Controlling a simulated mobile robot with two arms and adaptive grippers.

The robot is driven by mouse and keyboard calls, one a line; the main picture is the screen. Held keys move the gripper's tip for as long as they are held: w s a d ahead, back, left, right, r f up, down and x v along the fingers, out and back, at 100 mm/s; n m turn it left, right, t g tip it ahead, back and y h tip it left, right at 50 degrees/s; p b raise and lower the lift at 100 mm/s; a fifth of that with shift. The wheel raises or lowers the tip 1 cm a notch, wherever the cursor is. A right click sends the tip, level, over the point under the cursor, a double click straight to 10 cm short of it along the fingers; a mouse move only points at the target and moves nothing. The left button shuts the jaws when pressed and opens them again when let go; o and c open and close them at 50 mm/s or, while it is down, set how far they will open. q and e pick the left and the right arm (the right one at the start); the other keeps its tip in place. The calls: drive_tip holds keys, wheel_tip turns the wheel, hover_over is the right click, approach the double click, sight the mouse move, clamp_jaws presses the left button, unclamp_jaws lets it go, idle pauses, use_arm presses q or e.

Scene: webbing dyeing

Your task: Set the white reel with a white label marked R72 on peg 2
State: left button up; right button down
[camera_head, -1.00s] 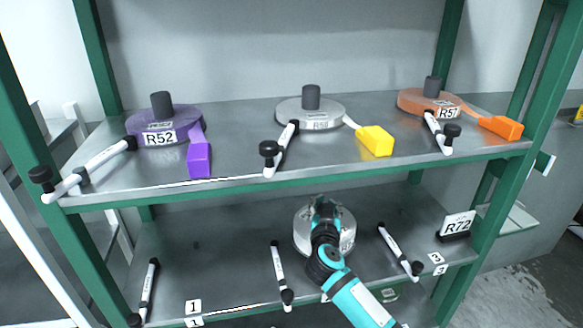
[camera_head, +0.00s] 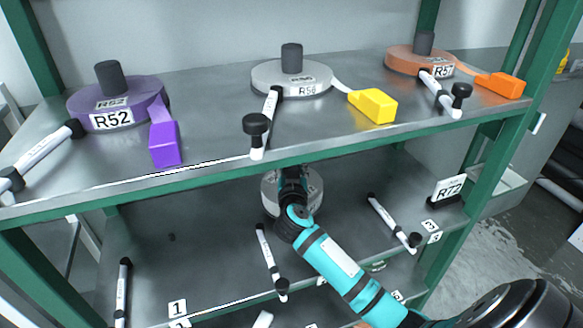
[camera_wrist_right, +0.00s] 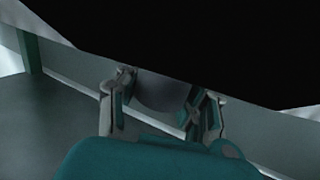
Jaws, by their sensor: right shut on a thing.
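The pale grey-white reel (camera_head: 270,192) is in the lower bay, between the middle and right white bars. Its rear is partly hidden by the upper shelf edge and my gripper. No label on it is readable. My right gripper (camera_head: 291,178) reaches in over its centre and is shut on it. In the right wrist view my gripper's fingers (camera_wrist_right: 160,100) stand either side of a dark grey rounded part (camera_wrist_right: 160,88). Whether the reel touches the shelf, and peg 2 itself, cannot be seen. A card marked R72 (camera_head: 449,188) stands at the lower shelf's right. My left gripper is not in view.
The upper shelf carries a purple R52 reel (camera_head: 113,104), a white reel (camera_head: 291,77) seemingly marked R56, and an orange R57 reel (camera_head: 412,62), with coloured tabs. Its green front edge (camera_head: 300,158) is close above my right arm. White bars (camera_head: 272,262) stick out along the lower shelf.

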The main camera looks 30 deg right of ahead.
drive_tip(key=shift+f+b, duration=0.4)
drive_tip(key=shift+b, duration=0.1)
drive_tip(key=shift+f+p, duration=0.2)
drive_tip(key=shift+p, duration=0.1)
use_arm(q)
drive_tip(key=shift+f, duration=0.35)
use_arm(e)
drive_tip(key=shift+f, duration=1.1)
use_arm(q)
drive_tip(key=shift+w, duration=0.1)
use_arm(e)
drive_tip(key=c, duration=0.8)
unclamp_jaws()
drive_tip(key=shift+f, duration=0.1)
drive_tip(key=shift+s+f, duration=0.1)
drive_tip(key=shift+f, duration=0.05)
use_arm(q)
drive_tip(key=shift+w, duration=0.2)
use_arm(e)
drive_tip(key=v, duration=1.2)
